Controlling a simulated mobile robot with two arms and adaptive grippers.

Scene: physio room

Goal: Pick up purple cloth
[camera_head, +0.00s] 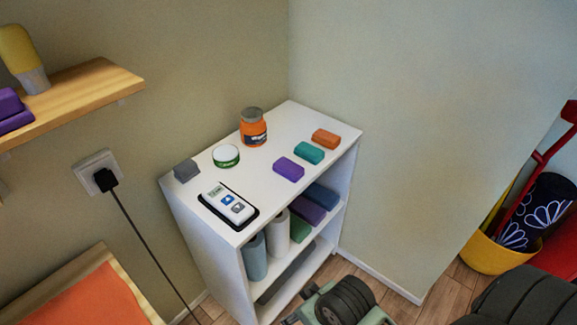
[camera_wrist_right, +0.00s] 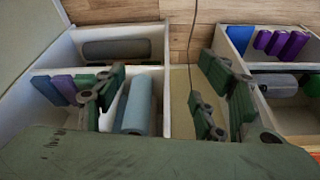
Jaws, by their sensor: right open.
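A purple folded cloth (camera_head: 288,169) lies on the white top of a low shelf unit (camera_head: 268,185), beside a teal folded piece (camera_head: 309,153) and an orange one (camera_head: 326,138). Other purple pieces lie inside the unit (camera_head: 308,211) and on the wooden wall shelf at left (camera_head: 12,112). In the wrist view my right gripper (camera_wrist_right: 157,92) is open, with nothing visible between its fingers. Its dark green fingers stand apart over the compartments and floor. Purple pieces (camera_wrist_right: 292,45) show at upper right there. My left gripper is not in view.
On the unit's top stand an orange jar (camera_head: 253,128), a round green-white tin (camera_head: 226,155), a grey block (camera_head: 186,170) and a white device (camera_head: 228,204). A black cable (camera_head: 143,240) hangs from a wall socket. A yellow basket (camera_head: 486,255) stands at right.

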